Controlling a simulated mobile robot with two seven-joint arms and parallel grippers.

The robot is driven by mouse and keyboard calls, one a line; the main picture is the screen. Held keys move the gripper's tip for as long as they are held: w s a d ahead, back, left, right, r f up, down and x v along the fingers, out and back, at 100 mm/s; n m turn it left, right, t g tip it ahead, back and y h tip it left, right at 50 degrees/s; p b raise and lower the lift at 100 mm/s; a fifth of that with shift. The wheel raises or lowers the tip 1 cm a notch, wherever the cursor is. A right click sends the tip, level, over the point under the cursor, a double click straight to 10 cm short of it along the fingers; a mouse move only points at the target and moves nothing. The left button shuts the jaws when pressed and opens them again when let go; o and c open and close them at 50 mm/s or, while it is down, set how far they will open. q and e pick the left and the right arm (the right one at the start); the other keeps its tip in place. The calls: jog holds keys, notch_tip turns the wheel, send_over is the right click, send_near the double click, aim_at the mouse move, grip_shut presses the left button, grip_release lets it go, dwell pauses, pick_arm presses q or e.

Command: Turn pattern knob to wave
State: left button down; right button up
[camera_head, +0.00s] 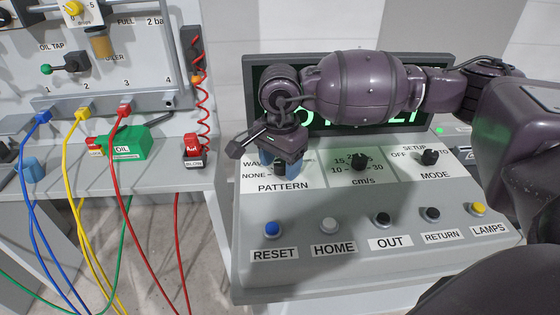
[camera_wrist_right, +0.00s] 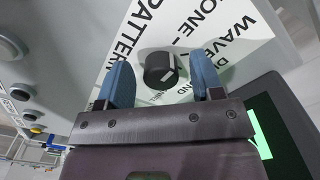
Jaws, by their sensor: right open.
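The pattern knob (camera_wrist_right: 158,68) is a round black knob with a pale line on its top. In the right wrist view the open fingers (camera_wrist_right: 162,82) stand on either side of the knob, with gaps between. My left gripper is not in view.
The console (camera_head: 350,270) also has a speed knob (camera_head: 360,163), a mode knob (camera_head: 430,157) and a row of buttons, with RESET (camera_head: 272,229) nearest the pattern knob. A screen (camera_head: 250,90) stands behind my right arm.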

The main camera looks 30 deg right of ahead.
jog(key=c, duration=0.9)
